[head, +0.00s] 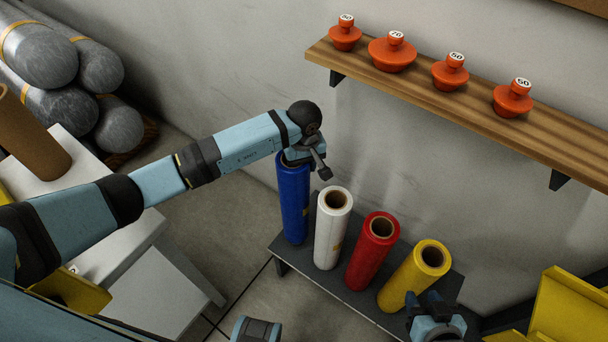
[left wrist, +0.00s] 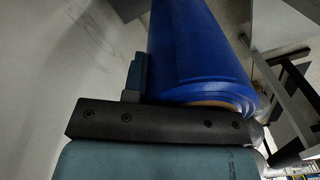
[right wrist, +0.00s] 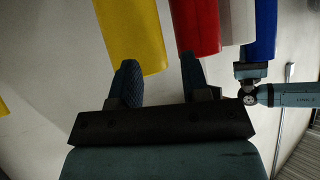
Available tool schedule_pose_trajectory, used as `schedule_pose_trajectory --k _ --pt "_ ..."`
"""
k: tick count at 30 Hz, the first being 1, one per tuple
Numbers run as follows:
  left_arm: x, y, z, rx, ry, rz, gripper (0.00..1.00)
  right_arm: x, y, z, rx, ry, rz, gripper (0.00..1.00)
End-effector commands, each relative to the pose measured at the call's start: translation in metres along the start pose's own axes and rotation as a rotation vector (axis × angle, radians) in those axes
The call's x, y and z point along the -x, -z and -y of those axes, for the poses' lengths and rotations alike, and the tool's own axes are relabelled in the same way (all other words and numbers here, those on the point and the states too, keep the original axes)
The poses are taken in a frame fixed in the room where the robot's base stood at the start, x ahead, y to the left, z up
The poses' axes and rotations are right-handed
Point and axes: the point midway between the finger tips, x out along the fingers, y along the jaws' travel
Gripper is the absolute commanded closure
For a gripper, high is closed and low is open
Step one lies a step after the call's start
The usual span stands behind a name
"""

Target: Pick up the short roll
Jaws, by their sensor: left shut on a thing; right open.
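Blue (head: 293,205), white (head: 331,235), red (head: 370,255) and yellow (head: 408,278) rolls stand in a row on a low dark bench (head: 350,307). I cannot tell surely which is the short roll. My left gripper (head: 302,160) is shut on the top end of the blue roll, which also fills the left wrist view (left wrist: 200,55). Whether the blue roll's foot touches the bench is unclear. My right gripper (head: 428,302) is open and empty, in front of the yellow roll. The right wrist view shows the yellow roll (right wrist: 130,35) and red roll (right wrist: 195,25) beyond its fingers.
A wooden wall shelf (head: 450,95) with several orange weights runs above the rolls. A brown roll (head: 32,135) stands on a white table (head: 85,185) at the left. Grey wrapped cylinders (head: 60,105) are stacked behind it. Yellow metal parts (head: 565,305) stand at the lower right.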

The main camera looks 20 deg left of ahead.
Motion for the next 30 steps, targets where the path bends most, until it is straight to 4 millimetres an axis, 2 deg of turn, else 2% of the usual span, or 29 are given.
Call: schedule_pose_trajectory --k 1,6,15,21,30 --pt "0.019 0.003 -0.002 -0.003 -0.008 -0.008 1.0 0.001 0.001 0.0 -0.001 0.0 0.001 0.57" --pt "0.059 0.003 -0.001 -0.002 -0.006 -0.008 1.0 0.001 0.0 0.0 -0.002 -0.001 0.005 0.57" --pt "0.113 0.001 -0.001 -0.001 -0.005 -0.005 1.0 0.001 -0.002 -0.001 -0.004 -0.001 0.01 0.57" --pt "0.13 0.001 -0.001 -0.001 -0.005 -0.004 1.0 0.0 -0.001 -0.001 -0.006 -0.002 0.009 0.57" --pt "0.136 0.001 -0.001 -0.001 -0.004 -0.004 1.0 -0.002 -0.003 -0.001 -0.006 -0.002 0.004 0.57"
